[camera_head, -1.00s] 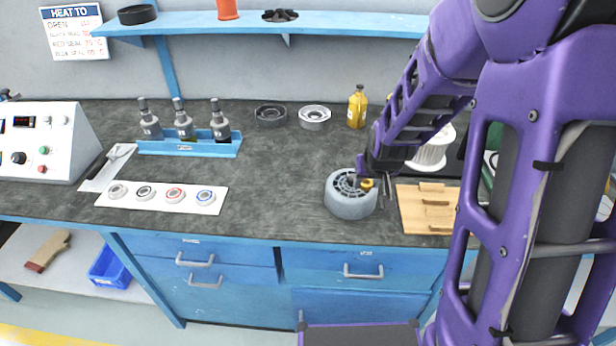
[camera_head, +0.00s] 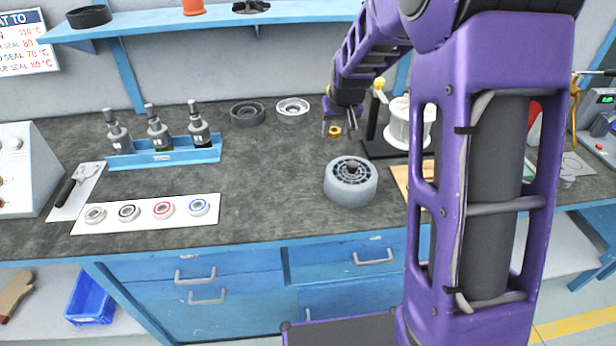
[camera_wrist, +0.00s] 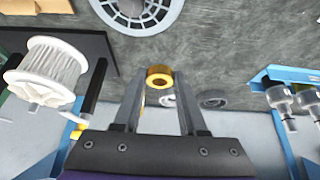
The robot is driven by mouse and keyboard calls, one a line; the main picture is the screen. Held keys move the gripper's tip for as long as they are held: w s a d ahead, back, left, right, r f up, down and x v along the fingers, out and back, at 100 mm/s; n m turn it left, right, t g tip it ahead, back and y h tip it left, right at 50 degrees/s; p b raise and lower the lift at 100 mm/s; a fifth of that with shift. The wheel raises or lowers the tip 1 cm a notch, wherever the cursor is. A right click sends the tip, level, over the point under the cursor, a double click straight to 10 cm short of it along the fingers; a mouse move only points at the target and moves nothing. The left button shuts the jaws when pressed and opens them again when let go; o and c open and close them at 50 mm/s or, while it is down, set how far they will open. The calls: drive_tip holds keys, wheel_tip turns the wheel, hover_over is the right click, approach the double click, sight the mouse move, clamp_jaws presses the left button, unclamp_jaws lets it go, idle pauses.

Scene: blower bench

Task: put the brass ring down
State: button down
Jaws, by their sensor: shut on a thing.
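The brass ring (camera_head: 335,131) is small and gold-coloured, held at the fingertips of my gripper (camera_head: 338,128). I cannot tell how high the ring is above the bench. The grey blower housing (camera_head: 350,182) with its round grille stands nearer the front, apart from the ring.
A white spool-like filter (camera_head: 408,124) on a dark stand is close on the right. A dark ring (camera_head: 247,113) and a pale ring (camera_head: 292,110) lie at the back left. A blue bottle rack (camera_head: 165,153) and a seal card (camera_head: 145,214) are further left. Mid-bench is clear.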

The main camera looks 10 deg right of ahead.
drive_tip(key=x, duration=0.3)
drive_tip(key=b+x, duration=0.1)
drive_tip(key=x, duration=0.1)
drive_tip(key=s+b+x, duration=0.1)
drive_tip(key=x, duration=0.2)
drive_tip(key=shift+w+d+f, duration=0.15)
drive_tip(key=shift+f, duration=0.4)
drive_tip(key=shift+f+b, duration=0.55)
drive_tip(key=shift+f, duration=0.1)
drive_tip(key=shift+c, duration=2.3)
unclamp_jaws()
drive_tip(key=shift+r, duration=0.1)
